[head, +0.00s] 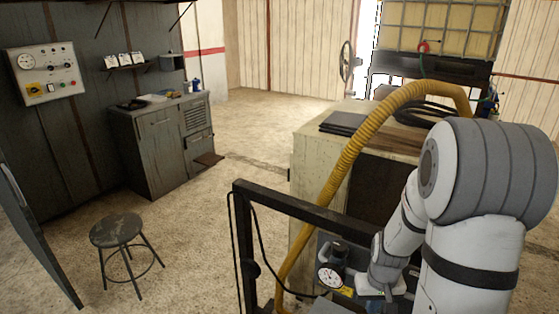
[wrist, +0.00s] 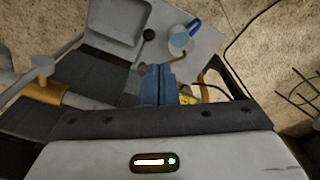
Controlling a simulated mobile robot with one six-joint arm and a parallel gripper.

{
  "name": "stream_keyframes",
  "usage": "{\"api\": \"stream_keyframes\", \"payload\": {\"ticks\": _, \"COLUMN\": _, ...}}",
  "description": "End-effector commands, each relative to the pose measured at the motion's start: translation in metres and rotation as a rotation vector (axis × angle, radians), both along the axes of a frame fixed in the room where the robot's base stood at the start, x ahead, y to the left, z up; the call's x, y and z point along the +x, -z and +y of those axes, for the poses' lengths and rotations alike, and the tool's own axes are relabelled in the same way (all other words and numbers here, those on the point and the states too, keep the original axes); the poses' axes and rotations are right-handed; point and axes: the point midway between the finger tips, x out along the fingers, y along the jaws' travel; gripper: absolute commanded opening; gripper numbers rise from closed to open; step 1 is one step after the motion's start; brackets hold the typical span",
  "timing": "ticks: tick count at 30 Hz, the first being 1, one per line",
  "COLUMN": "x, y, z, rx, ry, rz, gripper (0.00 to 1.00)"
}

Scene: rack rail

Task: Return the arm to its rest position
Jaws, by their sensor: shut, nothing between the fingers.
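My white and grey arm (head: 470,225) fills the right side of the head view. It bends down toward the front of the dark metal frame. Its wrist end (head: 385,275) is low, beside a round gauge (head: 330,275). The fingertips cannot be made out in the head view. In the wrist view, my gripper (wrist: 157,84) shows as two blue fingers close together, shut and empty. Below them is a pale housing with a lit indicator (wrist: 155,162). The fingers point toward a light grey surface with a white and blue cup-like item (wrist: 180,38).
A yellow hose (head: 350,150) arches over a pale bench (head: 305,170) close to my arm. The dark frame (head: 300,208) stands in front. A stool (head: 117,232), a grey cabinet (head: 160,145) and a control panel (head: 42,72) are at left. The middle floor is clear.

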Motion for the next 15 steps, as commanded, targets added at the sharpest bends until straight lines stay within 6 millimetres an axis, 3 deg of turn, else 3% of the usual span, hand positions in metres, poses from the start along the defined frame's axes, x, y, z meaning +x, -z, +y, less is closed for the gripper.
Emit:
{"api": "stream_keyframes", "payload": {"ticks": 1, "x": -0.001, "y": -0.022, "z": 0.008, "rx": -0.006, "ry": -0.009, "rz": -0.027, "gripper": 0.0}}
{"api": "stream_keyframes", "payload": {"ticks": 6, "x": -0.017, "y": -0.08, "z": 0.035, "rx": -0.014, "ry": -0.024, "rz": -0.081, "gripper": 0.0}}
{"api": "stream_keyframes", "payload": {"ticks": 15, "x": -0.069, "y": -0.162, "z": 0.076, "rx": -0.014, "ry": -0.049, "rz": -0.179, "gripper": 0.0}}
